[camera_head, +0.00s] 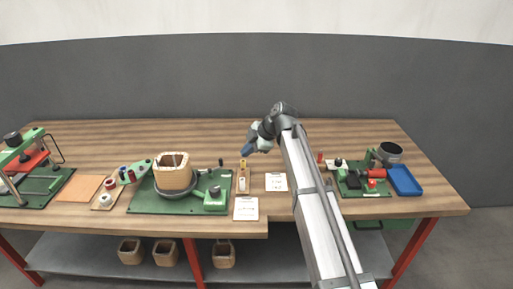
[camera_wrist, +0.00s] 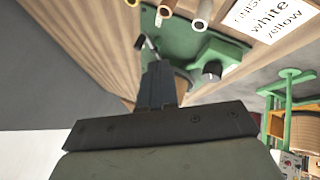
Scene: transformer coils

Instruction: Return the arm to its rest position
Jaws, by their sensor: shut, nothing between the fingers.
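My arm (camera_head: 318,205) reaches from the lower right over the workbench (camera_head: 340,130). My gripper (camera_head: 247,150) is above the middle of the bench, pointing left and down. In the wrist view the dark fingers of my gripper (camera_wrist: 158,75) are together with nothing held between them. A wooden coil former (camera_head: 174,172) sits on a green base (camera_head: 150,205) left of my gripper, apart from it.
White cards (camera_head: 246,209) lie near the front edge. A small wooden stand (camera_head: 242,180) is just below my gripper in the picture. A green fixture (camera_head: 355,185) and blue tray (camera_head: 405,181) lie right of my arm. A press (camera_head: 25,165) stands far left. The back strip is clear.

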